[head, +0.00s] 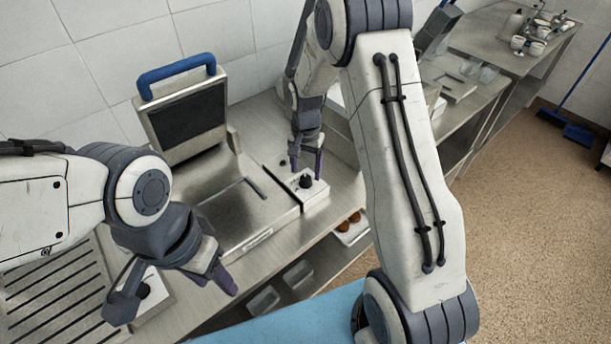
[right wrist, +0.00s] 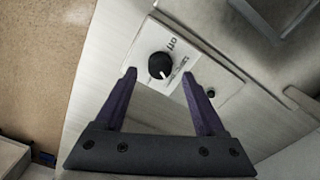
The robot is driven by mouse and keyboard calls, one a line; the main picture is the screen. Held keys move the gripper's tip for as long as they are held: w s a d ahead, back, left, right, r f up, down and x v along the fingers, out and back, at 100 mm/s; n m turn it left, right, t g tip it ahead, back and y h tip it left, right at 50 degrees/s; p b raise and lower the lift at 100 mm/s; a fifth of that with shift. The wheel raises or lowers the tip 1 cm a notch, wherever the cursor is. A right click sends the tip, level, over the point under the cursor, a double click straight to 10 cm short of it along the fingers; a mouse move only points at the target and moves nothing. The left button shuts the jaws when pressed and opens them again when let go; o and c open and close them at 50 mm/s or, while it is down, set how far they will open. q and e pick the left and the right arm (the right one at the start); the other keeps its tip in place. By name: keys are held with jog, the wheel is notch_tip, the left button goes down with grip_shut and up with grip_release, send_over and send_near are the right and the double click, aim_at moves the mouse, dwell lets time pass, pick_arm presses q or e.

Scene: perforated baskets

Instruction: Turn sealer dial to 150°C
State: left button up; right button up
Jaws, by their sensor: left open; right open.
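The sealer (head: 245,200) stands on the metal counter with its lid raised and a blue handle on top. A black round dial (head: 306,181) sits on a small white panel beside its right front corner. My left gripper (head: 172,296) is open and empty at the lower left, over another panel with a black knob (head: 143,291).
A ribbed grill plate (head: 50,290) lies at the lower left. Trays (head: 352,228) with brown round items sit on a shelf below the counter. Cups (head: 530,42) stand on the far counter. A blue broom (head: 575,130) rests on the open floor at right.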

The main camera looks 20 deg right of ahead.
aim_at(305, 178)
notch_tip(305, 178, up, 7)
jog(key=b, duration=0.1)
jog(key=shift+r, duration=0.2)
jog(key=s+a+r+n, duration=0.3)
jog(key=s+a+n, duration=0.1)
jog(key=s+a, duration=0.2)
jog(key=s+a+r+n, duration=0.3)
jog(key=s+a, duration=0.3)
jog(key=s+a+n, duration=0.2)
jog(key=s+n, duration=0.2)
jog(key=s, duration=0.4)
jog(key=s+a+n+y, duration=0.1)
jog(key=s+n, duration=0.4)
jog(key=s, duration=0.4)
jog(key=shift+s+a+r, duration=0.15)
jog(key=shift+s+a, duration=0.1)
jog(key=shift+a, duration=0.15)
